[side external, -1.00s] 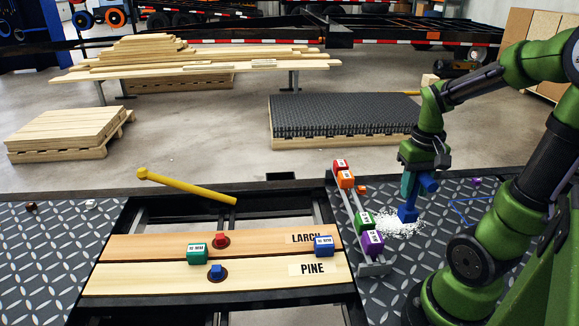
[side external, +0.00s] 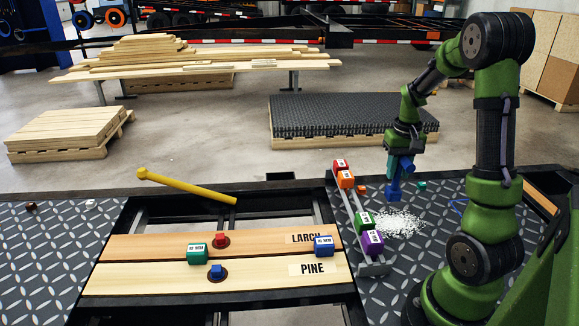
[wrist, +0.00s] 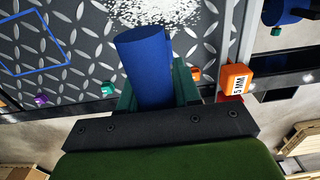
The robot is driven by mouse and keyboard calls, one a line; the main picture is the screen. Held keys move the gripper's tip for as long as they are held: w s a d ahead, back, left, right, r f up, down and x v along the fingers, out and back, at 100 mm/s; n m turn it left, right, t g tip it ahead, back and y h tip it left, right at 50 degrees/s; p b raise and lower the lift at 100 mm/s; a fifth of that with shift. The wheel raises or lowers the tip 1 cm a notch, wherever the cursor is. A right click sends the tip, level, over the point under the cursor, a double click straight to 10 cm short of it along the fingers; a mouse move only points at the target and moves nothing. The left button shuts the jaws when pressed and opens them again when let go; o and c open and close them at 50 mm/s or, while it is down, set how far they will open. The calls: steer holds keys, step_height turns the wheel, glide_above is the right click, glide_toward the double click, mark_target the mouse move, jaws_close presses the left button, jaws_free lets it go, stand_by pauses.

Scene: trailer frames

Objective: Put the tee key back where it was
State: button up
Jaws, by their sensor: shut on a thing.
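My gripper (side external: 396,170) is shut on a blue tool (side external: 394,191) with a thick round bar and a block-like lower end. The tool hangs above the dark tread plate, just behind the white granules (side external: 400,223). In the wrist view the blue tool (wrist: 142,65) sits between my green fingers (wrist: 155,88). I cannot tell whether it is the tee key. Labelled red (side external: 340,165), orange (side external: 346,180), green (side external: 364,221) and purple (side external: 372,243) blocks sit along a metal rail (side external: 352,207) left of my gripper.
Labelled teal (side external: 197,253) and blue (side external: 323,246) blocks lie on the larch (side external: 150,245) and pine (side external: 130,279) boards, with red and blue knobs. A yellow bar (side external: 186,186) lies behind. Small orange (side external: 362,189) and teal (side external: 422,184) cubes lie on the plate. A blue outline (wrist: 35,45) marks the plate.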

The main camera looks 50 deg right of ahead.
mark_target(395, 178)
steer(key=shift+w+d, duration=0.3)
steer(key=shift+d, duration=0.05)
steer(key=shift+f, duration=1.8)
steer(key=shift+f, duration=0.2)
steer(key=o, duration=1)
steer(key=shift+o, duration=0.2)
steer(key=shift+r, duration=0.15)
